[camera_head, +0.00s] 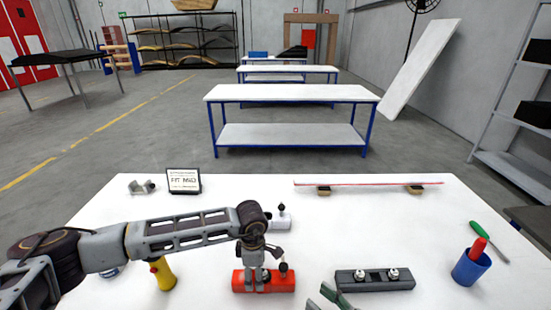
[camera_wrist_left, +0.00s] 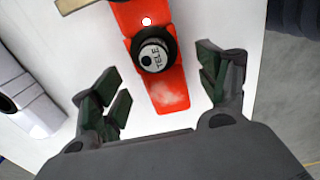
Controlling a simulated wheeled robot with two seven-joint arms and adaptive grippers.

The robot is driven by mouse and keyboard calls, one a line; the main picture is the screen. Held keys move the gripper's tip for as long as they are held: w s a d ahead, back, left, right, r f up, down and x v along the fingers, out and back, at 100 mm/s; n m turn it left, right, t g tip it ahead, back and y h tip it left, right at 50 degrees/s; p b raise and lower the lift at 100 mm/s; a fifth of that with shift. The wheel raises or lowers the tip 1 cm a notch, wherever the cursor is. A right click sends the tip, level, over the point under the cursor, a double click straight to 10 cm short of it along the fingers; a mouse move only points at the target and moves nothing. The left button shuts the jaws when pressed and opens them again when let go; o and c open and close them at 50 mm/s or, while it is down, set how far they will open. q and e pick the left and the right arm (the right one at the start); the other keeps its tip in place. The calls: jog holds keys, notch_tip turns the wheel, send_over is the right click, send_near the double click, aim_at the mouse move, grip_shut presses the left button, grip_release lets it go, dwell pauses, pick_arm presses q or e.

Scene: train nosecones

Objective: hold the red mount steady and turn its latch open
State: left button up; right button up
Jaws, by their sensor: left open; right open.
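The red mount (camera_head: 286,284) lies on the white table near its front edge, partly hidden by my left gripper (camera_head: 253,274), which points down over it. In the left wrist view the red mount (camera_wrist_left: 171,95) runs between the open fingers of my left gripper (camera_wrist_left: 163,88), with gaps on both sides. A dark round knob (camera_wrist_left: 153,56) with a pale lettered cap sits on the mount. In the head view a dark ball-topped lever (camera_head: 283,268) stands at the mount; whether it is the latch I cannot tell. My right gripper (camera_head: 330,298) is open at the bottom edge, right of the mount.
A dark grey block (camera_head: 375,283) with two silver knobs lies to the right. A blue cup (camera_head: 470,267) holds a red-handled tool. A yellow bottle (camera_head: 162,273) stands left. A white mount (camera_head: 281,224) is behind my left wrist. The table's middle right is clear.

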pick_arm(q)
jog(key=shift+r, duration=3.35)
